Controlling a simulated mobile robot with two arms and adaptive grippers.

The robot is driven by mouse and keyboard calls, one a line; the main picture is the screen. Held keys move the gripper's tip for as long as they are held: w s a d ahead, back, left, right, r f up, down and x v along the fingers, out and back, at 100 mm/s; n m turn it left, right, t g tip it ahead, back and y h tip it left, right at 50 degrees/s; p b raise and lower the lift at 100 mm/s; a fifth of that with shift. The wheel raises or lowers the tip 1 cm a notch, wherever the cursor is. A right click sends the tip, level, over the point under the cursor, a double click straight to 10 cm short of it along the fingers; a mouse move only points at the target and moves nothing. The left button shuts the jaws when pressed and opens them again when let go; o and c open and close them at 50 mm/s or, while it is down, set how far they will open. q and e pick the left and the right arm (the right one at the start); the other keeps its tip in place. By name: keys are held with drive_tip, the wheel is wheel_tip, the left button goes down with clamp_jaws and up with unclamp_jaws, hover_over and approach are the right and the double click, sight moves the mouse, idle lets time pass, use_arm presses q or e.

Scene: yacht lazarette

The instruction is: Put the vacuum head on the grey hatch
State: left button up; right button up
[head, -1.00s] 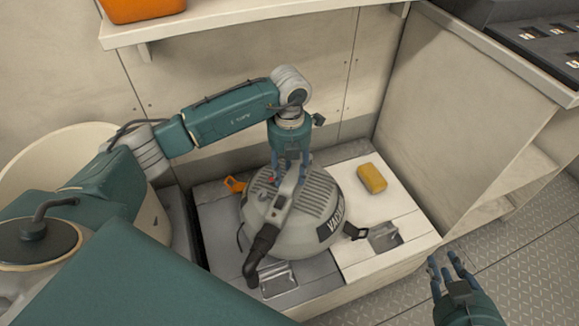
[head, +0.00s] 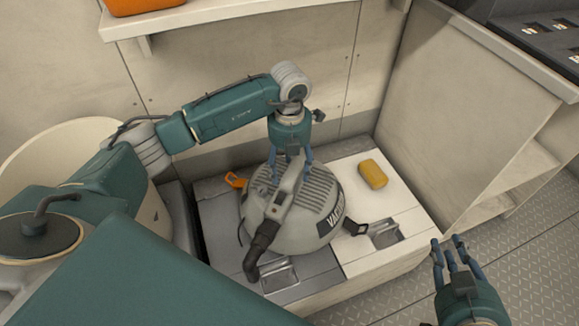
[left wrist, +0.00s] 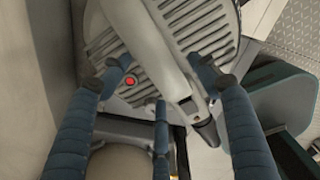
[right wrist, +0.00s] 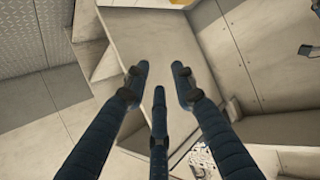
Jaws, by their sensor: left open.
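The vacuum head (head: 268,215) is a rounded grey dome with a top handle, vents and a black hose end. It sits upright, mostly over the grey hatch (head: 222,222), its right side reaching the edge of the white hatch. My left gripper (head: 291,172) points down over its top. In the left wrist view the open fingers (left wrist: 163,85) stand on both sides of the handle (left wrist: 150,50), near a red button (left wrist: 129,81). Whether they touch it I cannot tell. My right gripper (head: 450,248) is open and empty at lower right; its spread fingers show in the right wrist view (right wrist: 160,85).
A yellow sponge-like block (head: 373,174) lies on the white hatch (head: 355,235). An orange item (head: 236,180) lies behind the vacuum head. A shelf (head: 200,22) runs along the back wall. A pale cabinet (head: 470,120) stands at right, with tread-plate floor (head: 400,300) in front.

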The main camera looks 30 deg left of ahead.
use_arm(q)
drive_tip(key=shift+r, duration=0.1)
drive_tip(key=shift+r, duration=0.3)
wheel_tip(320, 180, up, 7)
drive_tip(key=shift+f+p, duration=0.2)
drive_tip(key=shift+p, duration=0.75)
drive_tip(key=shift+r, duration=0.15)
use_arm(e)
drive_tip(key=s+d+f+g+h, duration=0.1)
drive_tip(key=s+d+f+g, duration=0.2)
drive_tip(key=s+f+g, duration=0.2)
drive_tip(key=s+f, duration=0.2)
drive_tip(key=s, duration=0.1)
drive_tip(key=shift+s+f, duration=0.2)
drive_tip(key=shift+f, duration=0.05)
drive_tip(key=shift+d, duration=0.1)
